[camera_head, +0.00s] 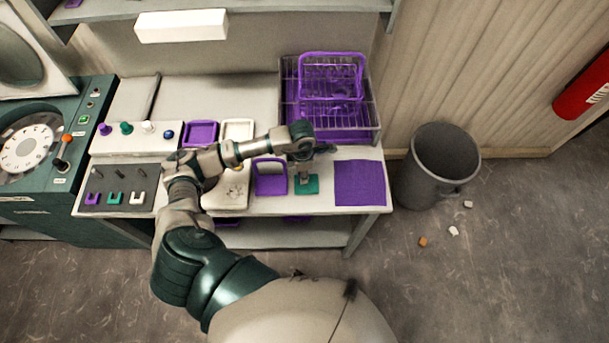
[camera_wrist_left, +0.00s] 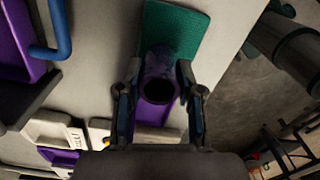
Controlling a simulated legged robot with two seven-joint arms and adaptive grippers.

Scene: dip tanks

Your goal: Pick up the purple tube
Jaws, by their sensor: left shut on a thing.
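The purple tube (camera_wrist_left: 156,66) is between the two fingers of my left gripper in the left wrist view, with its dark round opening facing the camera. My left gripper (camera_wrist_left: 158,78) is shut on it. The green mat (camera_wrist_left: 185,32) lies behind the tube; I cannot tell whether the tube touches it. In the head view my left gripper (camera_head: 308,158) is over the green mat (camera_head: 313,187) near the table's front, and the tube is mostly hidden there. My right gripper is not in view.
A purple mat (camera_head: 360,183) lies to the right of the green one. A purple tray (camera_head: 270,178) stands to its left. A wire rack with purple baskets (camera_head: 372,110) stands behind. A grey bin (camera_head: 420,180) stands on the floor past the table's right edge.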

